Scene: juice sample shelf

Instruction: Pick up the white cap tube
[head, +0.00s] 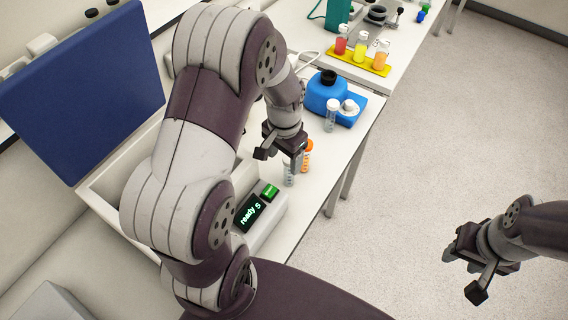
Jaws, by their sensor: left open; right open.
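A clear tube with a white cap (331,115) stands upright on the white bench beside the blue device. A second tube (289,174) stands nearer, just below my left gripper (281,158); its top is hidden, so I cannot tell its cap colour. A tube with an orange cap (307,155) stands right beside it. My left gripper is open, pointing down over the near tubes, and I see nothing held in it. My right gripper (465,274) is open and empty, out over the floor at the right.
The blue device (326,93) with a black knob sits behind the white-capped tube. A grey machine with a "ready" display (250,212) and raised blue lid (85,90) stands at the left. A yellow rack (357,66) holds juice bottles farther back. The floor (440,150) is clear.

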